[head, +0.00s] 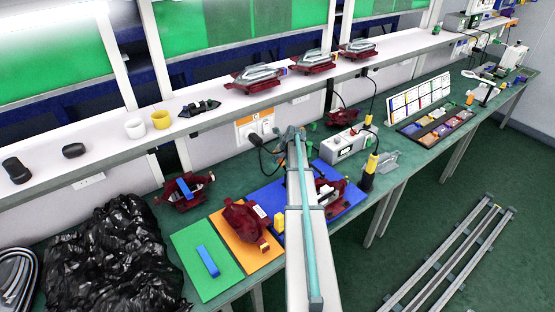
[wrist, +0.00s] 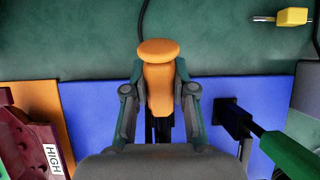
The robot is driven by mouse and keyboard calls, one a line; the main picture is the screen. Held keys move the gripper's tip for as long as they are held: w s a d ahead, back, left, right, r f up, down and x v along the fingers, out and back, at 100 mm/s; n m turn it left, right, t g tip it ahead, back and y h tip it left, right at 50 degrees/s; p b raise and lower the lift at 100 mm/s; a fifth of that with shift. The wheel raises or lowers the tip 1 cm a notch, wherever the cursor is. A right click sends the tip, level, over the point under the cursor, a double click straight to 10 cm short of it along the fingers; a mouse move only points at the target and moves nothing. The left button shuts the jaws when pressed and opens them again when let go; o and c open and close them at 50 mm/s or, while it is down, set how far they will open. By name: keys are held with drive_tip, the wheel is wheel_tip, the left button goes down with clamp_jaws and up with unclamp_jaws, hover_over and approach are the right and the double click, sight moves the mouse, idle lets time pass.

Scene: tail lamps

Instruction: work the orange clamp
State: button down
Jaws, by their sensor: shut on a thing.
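In the wrist view an orange clamp (wrist: 158,50) with a rounded, knob-like top stands upright in the middle. My gripper (wrist: 159,72) is shut on its narrower orange body, one finger on each side. Its lower part and whatever it bears on are hidden behind my gripper. Below it, dark parts show between the fingers over the blue mat (wrist: 85,112). In the head view my arm reaches over the blue mat (head: 352,198) and hides the clamp and the fingertips.
A dark red lamp marked HIGH (wrist: 18,140) lies left in the wrist view. A black and green tool (wrist: 238,120) is close on the right. In the head view, a dark red lamp (head: 242,220) sits on the orange mat (head: 262,258); a white box (head: 348,146) stands behind.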

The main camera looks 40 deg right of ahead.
drive_tip(key=c, duration=0.9)
unclamp_jaws()
drive_tip(key=v, duration=1.2)
